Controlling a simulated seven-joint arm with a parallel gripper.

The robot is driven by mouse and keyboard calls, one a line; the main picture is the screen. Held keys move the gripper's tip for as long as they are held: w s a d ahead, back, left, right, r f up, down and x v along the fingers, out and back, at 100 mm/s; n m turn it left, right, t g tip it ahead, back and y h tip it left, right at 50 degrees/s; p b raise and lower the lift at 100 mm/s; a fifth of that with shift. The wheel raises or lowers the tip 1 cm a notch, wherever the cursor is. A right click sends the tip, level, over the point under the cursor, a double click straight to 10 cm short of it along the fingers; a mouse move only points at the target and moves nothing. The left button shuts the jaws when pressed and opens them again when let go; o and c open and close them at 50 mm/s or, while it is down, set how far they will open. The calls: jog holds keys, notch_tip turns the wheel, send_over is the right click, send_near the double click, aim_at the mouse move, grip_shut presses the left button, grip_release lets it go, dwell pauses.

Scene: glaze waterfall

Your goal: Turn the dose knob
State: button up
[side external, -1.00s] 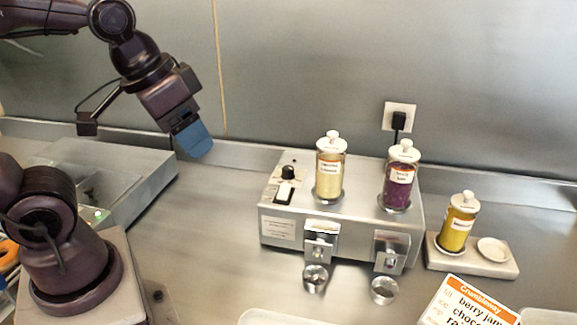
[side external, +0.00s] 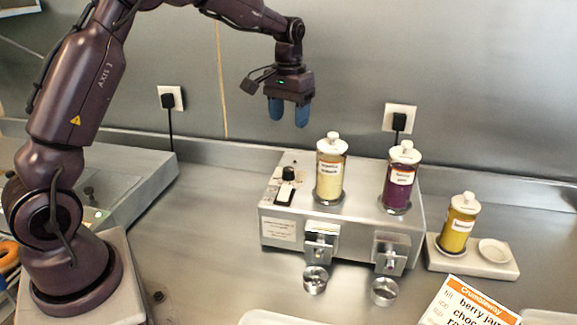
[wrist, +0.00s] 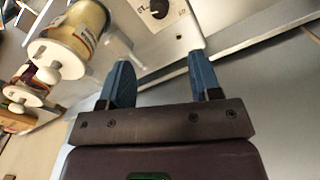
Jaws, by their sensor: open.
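The black dose knob (side external: 288,174) sits on the top left of the steel dispenser box (side external: 345,235), above a small switch plate (side external: 284,194). In the wrist view the knob (wrist: 160,8) shows at the top edge, partly cut off, on a pale panel with a printed scale. My gripper (side external: 288,120) is open and empty, its two blue fingers pointing down. It hangs in the air above and behind the knob, clear of it. In the wrist view the fingers (wrist: 158,70) are apart, with nothing between them.
A yellow-cream jar (side external: 330,172) and a purple jar (side external: 399,182) stand on the box, right of the knob. A mustard-yellow jar (side external: 458,226) stands on a small tray (side external: 508,268) at the right. Two metal cups (side external: 315,280) sit below the spouts. Wall plugs (side external: 399,121) are behind.

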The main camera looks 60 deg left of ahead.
aim_at(289, 169)
notch_tip(289, 169, down, 13)
jog(key=shift+s+d+r, duration=0.1)
dwell(0.3)
jog(key=shift+c, duration=0.3)
jog(key=c, duration=0.9)
